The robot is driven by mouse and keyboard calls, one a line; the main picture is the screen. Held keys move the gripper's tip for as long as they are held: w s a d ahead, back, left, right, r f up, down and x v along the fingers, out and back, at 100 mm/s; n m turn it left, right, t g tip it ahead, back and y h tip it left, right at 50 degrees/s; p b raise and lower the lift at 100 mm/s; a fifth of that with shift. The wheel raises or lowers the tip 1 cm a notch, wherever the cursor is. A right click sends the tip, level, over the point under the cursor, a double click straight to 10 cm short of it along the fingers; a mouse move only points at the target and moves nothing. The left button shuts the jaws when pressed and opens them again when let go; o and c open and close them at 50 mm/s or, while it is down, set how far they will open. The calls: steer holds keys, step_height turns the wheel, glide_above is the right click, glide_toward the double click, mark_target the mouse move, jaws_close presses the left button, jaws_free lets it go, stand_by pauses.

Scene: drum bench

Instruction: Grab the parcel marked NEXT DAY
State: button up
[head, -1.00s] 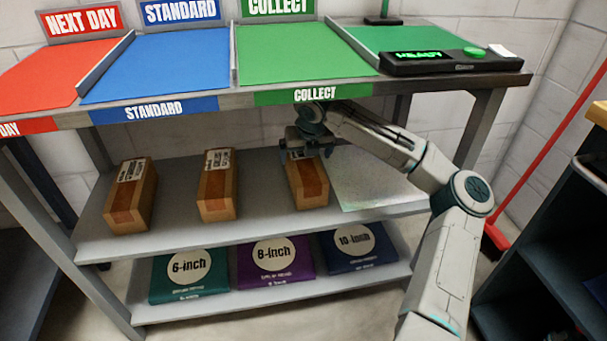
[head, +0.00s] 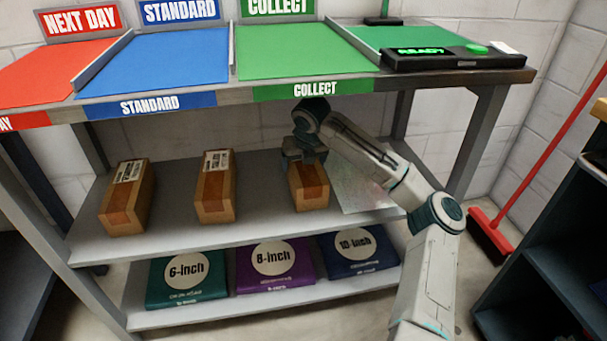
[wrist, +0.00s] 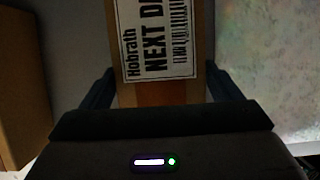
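The parcel marked NEXT DAY (wrist: 157,93) is a brown box with a white label, seen close up in the wrist view; the label's right end is partly cut off. In the head view it is the rightmost box (head: 310,193) on the middle shelf, its top partly hidden by my gripper (head: 304,160). In the wrist view, my gripper (wrist: 160,68) has one finger on each side of the parcel. The fingers look open, with narrow gaps at the parcel's sides. The parcel rests on the shelf.
Two similar parcels (head: 127,200) (head: 215,190) stand to the left on the middle shelf (head: 172,228). The bench top with coloured bays (head: 304,52) overhangs my gripper. Flat packs (head: 275,285) lie on the shelf below. A pale speckled sheet (head: 360,185) lies right of the parcel.

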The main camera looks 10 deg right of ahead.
steer(key=c, duration=1)
steer(key=shift+c, duration=0.6)
steer(key=shift+r, duration=0.15)
